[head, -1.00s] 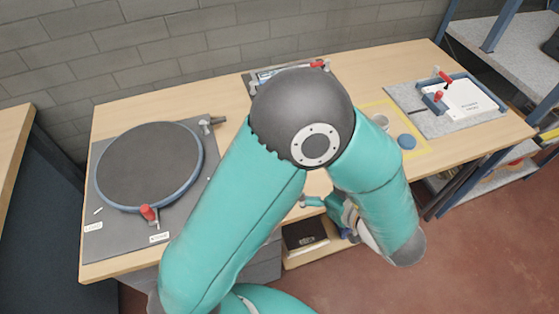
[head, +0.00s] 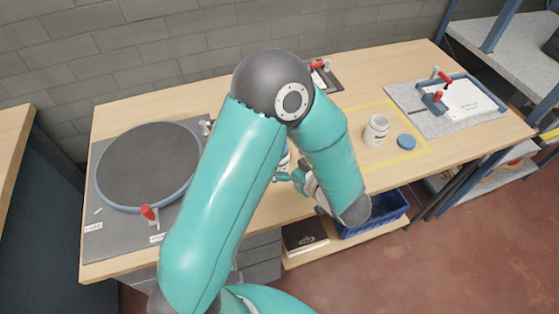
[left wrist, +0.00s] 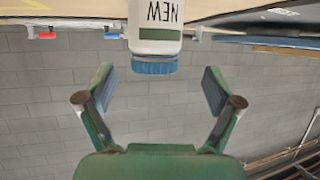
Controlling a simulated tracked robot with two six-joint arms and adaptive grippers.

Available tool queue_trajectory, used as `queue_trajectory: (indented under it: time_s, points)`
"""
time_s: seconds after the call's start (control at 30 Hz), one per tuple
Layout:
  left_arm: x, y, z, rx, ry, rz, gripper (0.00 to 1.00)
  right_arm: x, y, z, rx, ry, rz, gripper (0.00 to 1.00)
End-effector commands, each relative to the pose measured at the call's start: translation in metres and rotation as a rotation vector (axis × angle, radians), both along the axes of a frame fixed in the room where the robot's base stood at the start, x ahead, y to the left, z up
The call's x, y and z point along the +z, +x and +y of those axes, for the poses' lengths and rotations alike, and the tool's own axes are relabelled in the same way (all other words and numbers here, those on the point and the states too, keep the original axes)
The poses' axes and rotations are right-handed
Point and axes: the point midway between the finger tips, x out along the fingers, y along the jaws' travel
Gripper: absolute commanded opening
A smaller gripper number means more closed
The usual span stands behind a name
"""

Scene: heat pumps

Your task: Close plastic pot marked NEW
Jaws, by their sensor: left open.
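In the left wrist view, which is upside down, a white pot marked NEW (left wrist: 157,18) has a green band and a blue ribbed lid (left wrist: 154,66) at its mouth. The lid looks seated; whether it is tight I cannot tell. My left gripper (left wrist: 157,82) is open, its fingers apart on either side of the lid, touching nothing that I can see. In the head view my left gripper (head: 284,177) is partly hidden by my arm, low near the table's front. An open white pot (head: 376,130) stands with a loose blue lid (head: 406,142) beside it; its label is unreadable.
A yellow outline (head: 419,160) surrounds the open pot and loose lid. A round dark turntable (head: 150,165) is at the left, and a clamp fixture with a white block (head: 465,102) at the right. A blue bin (head: 385,212) sits below the table. Bare wood lies left of the outline.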

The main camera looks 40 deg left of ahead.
Motion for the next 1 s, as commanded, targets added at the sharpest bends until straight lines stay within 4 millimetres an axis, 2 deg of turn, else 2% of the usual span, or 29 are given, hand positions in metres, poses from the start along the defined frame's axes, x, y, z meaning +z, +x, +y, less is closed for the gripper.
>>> queue_trajectory:
  time_s: [0.13,0.43,0.83,1.0]
  points:
    - [-0.003,0.002,0.008,0.003,0.0,0.001,0.91,0.002,0.0,0.0,0.0,0.0,0.0,1.0]
    - [-0.019,0.013,0.042,0.003,0.0,0.001,0.91,0.007,0.0,0.0,0.0,0.0,0.0,1.0]
    - [-0.021,0.014,0.045,0.0,0.0,0.0,0.91,0.007,0.0,0.0,0.0,0.0,0.0,1.0]
    - [-0.021,0.014,0.045,0.0,0.0,0.0,0.65,0.007,0.0,0.0,0.0,0.0,0.0,1.0]
